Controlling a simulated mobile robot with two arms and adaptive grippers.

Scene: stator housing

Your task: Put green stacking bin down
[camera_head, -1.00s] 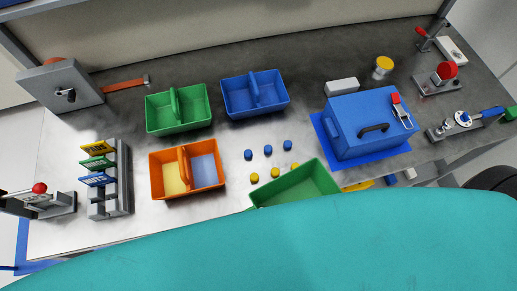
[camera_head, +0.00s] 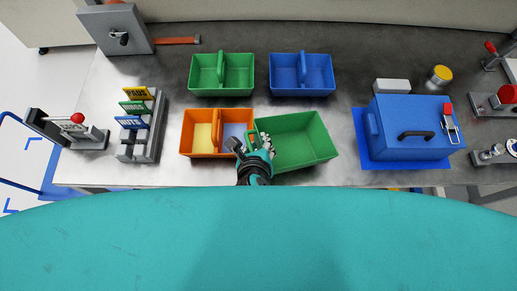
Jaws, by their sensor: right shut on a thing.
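The green stacking bin (camera_head: 305,143) is an open, empty-looking bin at the front middle of the bench, turned slightly. My right gripper (camera_head: 258,150) is shut on its left wall. The bin is close beside the orange divided bin (camera_head: 202,150), on its right. I cannot tell whether its base touches the bench top. My left gripper is not in view.
A green divided tote (camera_head: 222,88) and a blue divided tote (camera_head: 302,88) stand behind. A blue lidded box (camera_head: 405,125) on a blue mat (camera_head: 366,158) stands to the right, with a narrow clear strip between. A label rack (camera_head: 145,130) stands left. My teal body covers the front.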

